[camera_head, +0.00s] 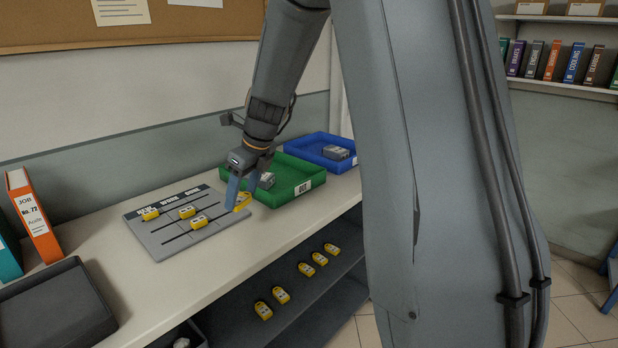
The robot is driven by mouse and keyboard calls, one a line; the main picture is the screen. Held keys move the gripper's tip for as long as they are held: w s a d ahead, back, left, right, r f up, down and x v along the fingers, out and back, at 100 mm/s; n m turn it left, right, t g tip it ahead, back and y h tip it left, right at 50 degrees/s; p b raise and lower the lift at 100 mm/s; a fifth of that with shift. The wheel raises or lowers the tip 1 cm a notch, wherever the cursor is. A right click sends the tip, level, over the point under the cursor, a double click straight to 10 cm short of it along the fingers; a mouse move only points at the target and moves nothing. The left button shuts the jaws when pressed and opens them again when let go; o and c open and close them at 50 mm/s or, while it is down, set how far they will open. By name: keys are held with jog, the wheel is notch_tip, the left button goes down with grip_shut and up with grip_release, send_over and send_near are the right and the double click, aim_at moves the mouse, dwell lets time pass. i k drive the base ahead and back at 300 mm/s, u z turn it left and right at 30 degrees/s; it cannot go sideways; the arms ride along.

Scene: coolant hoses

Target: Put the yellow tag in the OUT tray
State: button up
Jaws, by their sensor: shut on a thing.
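My gripper (237,199) points down at the right end of the grey slotted board (168,249). It is shut on a yellow tag (243,201), which shows beside the fingers. Several other yellow tags lie on the board, one of them at its left (150,214). The green tray (303,172) stands right behind the gripper. Its front label (303,187) seems to read OUT. A grey item (267,181) lies in the green tray, partly hidden by my gripper. I cannot tell whether the held tag touches the board.
A blue tray (318,140) with a grey item (336,153) stands beyond the green one. Several yellow tags (305,269) lie on the shelf below the counter. A dark tray (55,310) and an orange binder (33,215) are at the left. The front counter strip is clear.

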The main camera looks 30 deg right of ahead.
aim_at(283, 174)
jog(key=z, duration=2.2)
jog(key=i, duration=1.3)
jog(key=u, duration=2.45)
jog(key=i, duration=0.5)
jog(key=z, duration=0.05)
